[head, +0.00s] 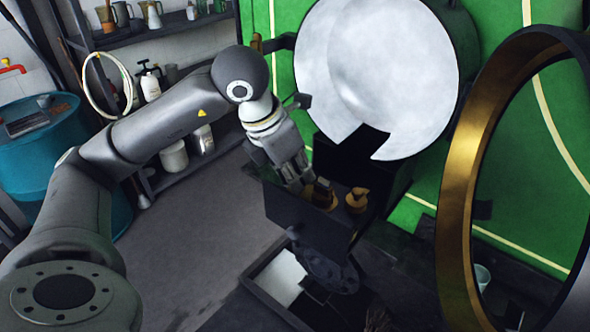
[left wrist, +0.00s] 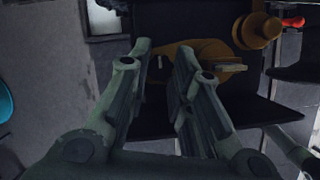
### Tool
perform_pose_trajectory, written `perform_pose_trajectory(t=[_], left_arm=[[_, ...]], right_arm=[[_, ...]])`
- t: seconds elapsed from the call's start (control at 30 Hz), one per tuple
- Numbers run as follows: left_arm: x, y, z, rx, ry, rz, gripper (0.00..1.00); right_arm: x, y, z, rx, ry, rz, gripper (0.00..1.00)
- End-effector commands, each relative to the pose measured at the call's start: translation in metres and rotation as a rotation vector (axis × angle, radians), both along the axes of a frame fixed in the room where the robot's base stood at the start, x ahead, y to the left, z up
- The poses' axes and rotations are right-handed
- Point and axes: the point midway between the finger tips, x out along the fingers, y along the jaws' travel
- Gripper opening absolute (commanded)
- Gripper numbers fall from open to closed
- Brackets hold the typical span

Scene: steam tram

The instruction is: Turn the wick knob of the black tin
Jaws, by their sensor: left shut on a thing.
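The black tin (head: 305,218) is an open-topped dark box below the big round reflector. A brass burner part (head: 356,198) stands at its right end, and it also shows in the left wrist view (left wrist: 257,30). A second brass part (head: 324,195) lies beside my left gripper (head: 306,183). In the left wrist view, the fingers (left wrist: 160,70) reach over the tin, with brass (left wrist: 205,47) behind and between them. The gripper is shut on the wick knob, which the fingers largely hide. My right gripper is in neither view.
A pale round reflector (head: 375,75) stands right above the tin. A large brass ring (head: 460,185) is at the right, before the green wall (head: 408,185). A blue drum (head: 60,150) and a shelf (head: 120,38) with bottles stand at left. The grey floor (head: 200,240) is clear.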

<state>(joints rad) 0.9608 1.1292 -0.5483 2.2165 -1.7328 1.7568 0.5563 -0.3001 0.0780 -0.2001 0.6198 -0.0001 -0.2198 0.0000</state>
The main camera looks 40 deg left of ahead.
Motion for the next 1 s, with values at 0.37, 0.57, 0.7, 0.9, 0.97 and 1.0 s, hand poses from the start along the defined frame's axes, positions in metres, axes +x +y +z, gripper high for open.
perform_pose_trajectory(t=[0.37, 0.57, 0.7, 0.9, 0.97, 1.0], left_arm=[[0.000, 0.000, 0.000, -0.001, 0.000, -0.001, 0.43], [0.000, 0.000, 0.000, 0.000, 0.001, -0.001, 0.43], [-0.001, 0.001, 0.004, 0.000, -0.001, -0.001, 0.43], [-0.010, 0.004, 0.029, 0.000, -0.005, 0.000, 0.43], [-0.013, 0.005, 0.038, -0.001, -0.005, 0.000, 0.43], [-0.015, 0.006, 0.044, -0.001, -0.006, 0.000, 0.43]], right_arm=[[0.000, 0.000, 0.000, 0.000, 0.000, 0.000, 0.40], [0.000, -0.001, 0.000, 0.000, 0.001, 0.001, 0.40], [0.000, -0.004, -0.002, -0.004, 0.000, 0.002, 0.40], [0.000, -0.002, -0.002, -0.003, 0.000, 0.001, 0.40], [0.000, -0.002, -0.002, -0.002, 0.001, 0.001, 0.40], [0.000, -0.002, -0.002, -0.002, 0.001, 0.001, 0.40]])
